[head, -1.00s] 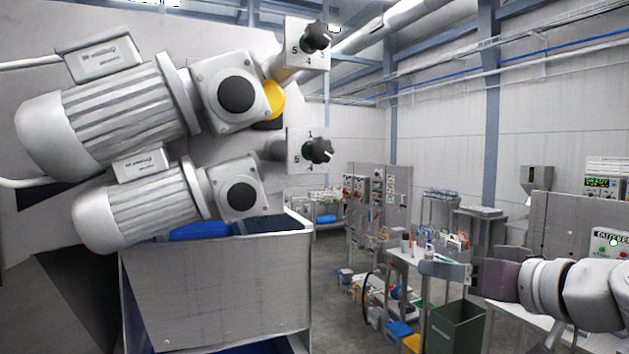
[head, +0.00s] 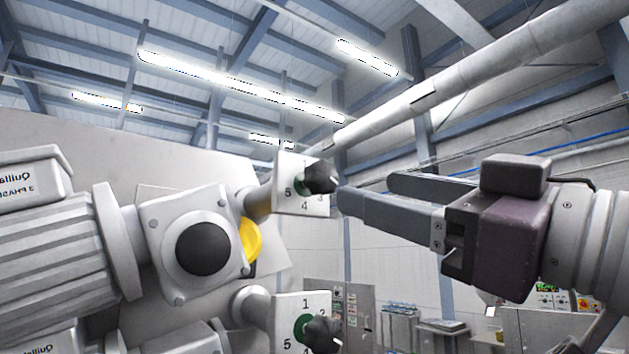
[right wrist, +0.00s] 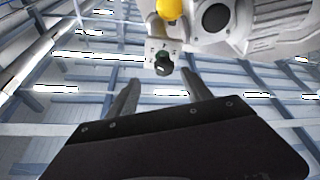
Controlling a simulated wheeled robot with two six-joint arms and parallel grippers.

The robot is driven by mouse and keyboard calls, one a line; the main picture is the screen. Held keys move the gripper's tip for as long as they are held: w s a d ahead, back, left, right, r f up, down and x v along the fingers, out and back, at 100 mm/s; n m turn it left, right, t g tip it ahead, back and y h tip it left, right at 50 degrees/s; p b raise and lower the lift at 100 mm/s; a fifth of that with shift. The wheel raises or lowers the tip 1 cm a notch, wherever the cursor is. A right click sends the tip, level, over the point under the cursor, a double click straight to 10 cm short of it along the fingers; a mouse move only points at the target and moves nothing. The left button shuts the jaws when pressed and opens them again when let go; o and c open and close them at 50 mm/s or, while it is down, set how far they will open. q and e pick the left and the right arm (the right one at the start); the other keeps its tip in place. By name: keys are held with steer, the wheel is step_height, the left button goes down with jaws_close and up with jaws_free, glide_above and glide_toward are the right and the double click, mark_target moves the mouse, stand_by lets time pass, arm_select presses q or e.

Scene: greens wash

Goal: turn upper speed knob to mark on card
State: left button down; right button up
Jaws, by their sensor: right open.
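The upper speed knob (head: 321,177) is black and lobed, on a white numbered plate (head: 288,196) at the end of the upper motor's shaft. Digits such as 1, 4 and 5 show on the plate. The lower speed knob (head: 322,335) sits on a similar plate below. My right gripper (head: 365,193) is open, its fingers pointing left at the upper knob, close to it in the head view. In the right wrist view a black knob (right wrist: 163,64) shows ahead, beyond and between the open fingertips (right wrist: 158,88). I see no card. My left gripper is not in view.
The upper grey motor and gearbox (head: 190,245) fill the left, with a yellow disc (head: 250,240) beside the shaft. A large pipe (head: 470,75) crosses the upper right. Cabinets and tables (head: 400,315) stand far behind.

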mark_target(327, 177)
steer(key=p+x, duration=0.2)
steer(key=x, duration=0.1)
steer(key=p+x, duration=0.1)
steer(key=x, duration=0.1)
steer(key=shift+s+a, duration=0.35)
steer(key=shift+a, duration=0.15)
steer(key=w+r+p, duration=0.1)
steer(key=p, duration=0.1)
steer(key=a+r+p, duration=0.1)
steer(key=p, duration=0.1)
steer(key=shift+w+a, duration=0.2)
steer(key=shift+w, duration=0.2)
steer(key=shift+w+a+f, duration=0.1)
steer(key=shift+w+a, duration=0.05)
steer(key=shift+a, duration=0.1)
steer(key=shift+w+a+f+p, duration=0.1)
steer(key=shift+w+a+p, duration=0.1)
steer(key=shift+a+p, duration=0.1)
steer(key=shift+w+a+f, duration=0.1)
steer(key=shift+w+f, duration=0.05)
steer(key=shift+w, duration=0.15)
steer(key=shift+d, duration=0.2)
steer(key=c, duration=0.7)
steer(key=shift+s, duration=0.1)
jaws_close()
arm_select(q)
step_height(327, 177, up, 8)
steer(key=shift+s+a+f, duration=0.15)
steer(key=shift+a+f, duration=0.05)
